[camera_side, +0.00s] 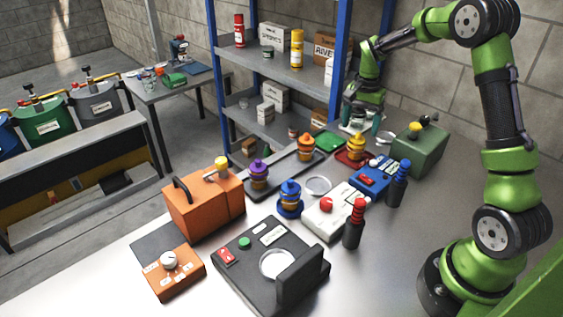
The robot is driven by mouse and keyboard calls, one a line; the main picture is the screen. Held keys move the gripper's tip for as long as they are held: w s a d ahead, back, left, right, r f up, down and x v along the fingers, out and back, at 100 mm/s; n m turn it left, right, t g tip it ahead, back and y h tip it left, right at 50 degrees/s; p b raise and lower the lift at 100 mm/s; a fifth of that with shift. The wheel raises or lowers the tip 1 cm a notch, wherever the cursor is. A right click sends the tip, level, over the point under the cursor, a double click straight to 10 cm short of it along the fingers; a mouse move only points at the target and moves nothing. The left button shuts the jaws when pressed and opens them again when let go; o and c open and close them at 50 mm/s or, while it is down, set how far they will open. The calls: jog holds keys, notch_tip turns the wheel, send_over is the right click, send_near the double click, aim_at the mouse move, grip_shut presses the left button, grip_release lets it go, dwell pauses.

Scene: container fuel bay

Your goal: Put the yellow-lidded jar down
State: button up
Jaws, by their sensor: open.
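The yellow-lidded jar (356,146), with an amber body, stands upright on a red pad (343,161) toward the back of the metal table. My gripper (362,122) is open, with its teal-tipped fingers apart. It appears just behind and above the jar in the picture, and no finger is seen closed on the jar. The exact gap between fingers and jar is hard to tell at this size.
A dark tray (282,178) holds a purple-lidded jar (259,174) and an orange-lidded jar (306,148). A blue-lidded jar (290,199) stands nearer. A green box (420,150) and blue device (370,179) stand close right.

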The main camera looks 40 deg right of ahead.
notch_tip(320, 180, up, 6)
jog(key=shift+f, duration=0.2)
jog(key=s+a+r+n+t, duration=0.25)
jog(key=s+a+r, duration=0.2)
jog(key=a, duration=0.25)
jog(key=s+a+r+n+t, duration=0.1)
jog(key=s+a+r+n, duration=0.2)
jog(key=a+r, duration=0.3)
jog(key=s+a+f+n+t+y, duration=0.1)
jog(key=s+a+n, duration=0.4)
jog(key=s+a, duration=0.5)
jog(key=t+y, duration=0.1)
jog(key=t, duration=0.1)
jog(key=shift+s+f+t, duration=0.25)
jog(key=shift+f+t, duration=0.1)
